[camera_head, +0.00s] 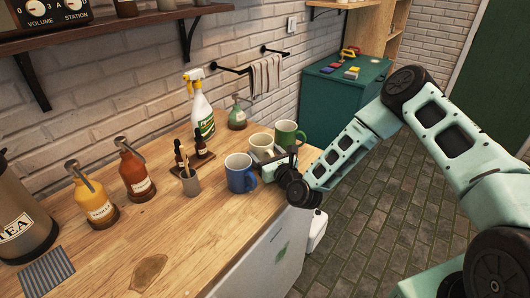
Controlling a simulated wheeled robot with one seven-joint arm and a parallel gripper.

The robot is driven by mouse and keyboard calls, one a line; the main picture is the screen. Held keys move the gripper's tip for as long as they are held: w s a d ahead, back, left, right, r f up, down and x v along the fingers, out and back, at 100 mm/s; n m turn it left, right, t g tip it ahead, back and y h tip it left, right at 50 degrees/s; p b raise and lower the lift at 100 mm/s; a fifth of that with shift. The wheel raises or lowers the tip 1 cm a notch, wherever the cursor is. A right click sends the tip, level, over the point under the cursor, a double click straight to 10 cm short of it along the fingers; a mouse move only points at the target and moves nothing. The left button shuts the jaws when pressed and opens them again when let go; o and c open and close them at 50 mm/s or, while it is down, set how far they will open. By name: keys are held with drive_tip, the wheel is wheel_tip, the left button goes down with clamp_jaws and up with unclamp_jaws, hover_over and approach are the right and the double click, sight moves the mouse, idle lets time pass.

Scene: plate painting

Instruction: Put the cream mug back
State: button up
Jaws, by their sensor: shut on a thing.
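The cream mug (261,142) stands upright near the right end of the wooden counter, between a blue mug (240,174) in front and a green mug (287,134) behind to the right. My gripper (268,157) reaches in from the right, low over the counter, and is shut on the cream mug. I cannot tell whether the mug's base touches the counter.
Dark bottles (200,142), a brush cup (190,182), a spray bottle (201,110) and a small green bottle (237,117) stand left of the mugs. Syrup bottles (134,172) stand farther left. The front middle of the counter (200,235) is clear.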

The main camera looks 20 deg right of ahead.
drive_tip(key=shift+f, duration=0.15)
drive_tip(key=o, duration=1.4)
drive_tip(key=shift+c, duration=0.2)
drive_tip(key=shift+r, duration=0.25)
drive_tip(key=b+v, duration=0.1)
drive_tip(key=v, duration=0.2)
drive_tip(key=b+v, duration=0.1)
drive_tip(key=v, duration=0.3)
drive_tip(key=b+v, duration=0.1)
drive_tip(key=v, duration=0.2)
drive_tip(key=shift+s+f, duration=0.25)
drive_tip(key=shift+s, duration=0.05)
drive_tip(key=shift+v, duration=0.75)
drive_tip(key=shift+r, duration=0.1)
